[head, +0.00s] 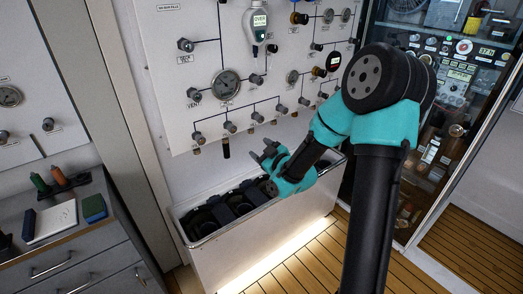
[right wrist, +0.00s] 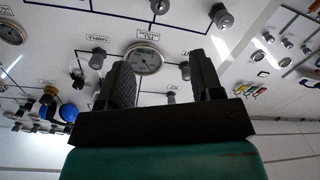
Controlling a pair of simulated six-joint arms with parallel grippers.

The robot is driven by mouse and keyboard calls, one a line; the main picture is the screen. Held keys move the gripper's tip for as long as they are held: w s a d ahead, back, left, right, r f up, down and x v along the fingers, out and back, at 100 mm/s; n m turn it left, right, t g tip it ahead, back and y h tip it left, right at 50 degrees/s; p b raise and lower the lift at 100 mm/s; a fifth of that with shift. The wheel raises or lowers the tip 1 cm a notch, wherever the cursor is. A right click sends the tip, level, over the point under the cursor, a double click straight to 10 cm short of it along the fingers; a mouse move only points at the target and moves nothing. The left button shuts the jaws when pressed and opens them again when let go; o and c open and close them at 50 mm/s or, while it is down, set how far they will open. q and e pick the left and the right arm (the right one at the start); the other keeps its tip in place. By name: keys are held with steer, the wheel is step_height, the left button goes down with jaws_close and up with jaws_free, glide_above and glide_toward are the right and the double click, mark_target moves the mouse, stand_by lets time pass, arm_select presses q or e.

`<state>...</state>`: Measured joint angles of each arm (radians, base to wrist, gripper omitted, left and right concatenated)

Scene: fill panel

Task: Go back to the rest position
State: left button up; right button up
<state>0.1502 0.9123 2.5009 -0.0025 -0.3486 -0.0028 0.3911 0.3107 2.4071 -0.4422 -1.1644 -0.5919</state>
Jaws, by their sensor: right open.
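My right gripper (head: 266,153) is teal with dark fingers. It is in front of the lower part of the white fill panel (head: 180,80), above the open-topped bin. In the right wrist view its two fingers (right wrist: 167,85) stand apart with nothing between them. A round gauge (right wrist: 144,58) on the panel shows beyond the gap between the fingers. My left gripper is in neither view.
A bin with dark contents and a pale rim (head: 183,237) stands under the panel. A glass-door cabinet (head: 440,110) is at the right. A grey drawer unit (head: 75,262) at the left bears a notepad (head: 50,222) and bottles. Wooden floor (head: 310,265) is clear in front.

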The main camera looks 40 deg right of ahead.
steer(key=s+a+f+m+g+y, duration=0.15)
steer(key=a+f+g, duration=0.3)
steer(key=f, duration=0.55)
steer(key=s+a+f+m+g, duration=0.1)
steer(key=a+f+m+g, duration=0.15)
steer(key=a+f, duration=0.55)
steer(key=s+a+f+m+g+y, duration=0.1)
steer(key=s+a+f+g, duration=0.4)
steer(key=s+f, duration=0.3)
steer(key=s+a+f+m+g+y, duration=0.1)
steer(key=s+a+f+g, duration=0.3)
steer(key=s+f, duration=0.4)
steer(key=shift+s+a+f+m+g, duration=0.15)
steer(key=shift+a+f+m+g, duration=0.3)
steer(key=shift+f, duration=0.4)
steer(key=shift+d, duration=0.15)
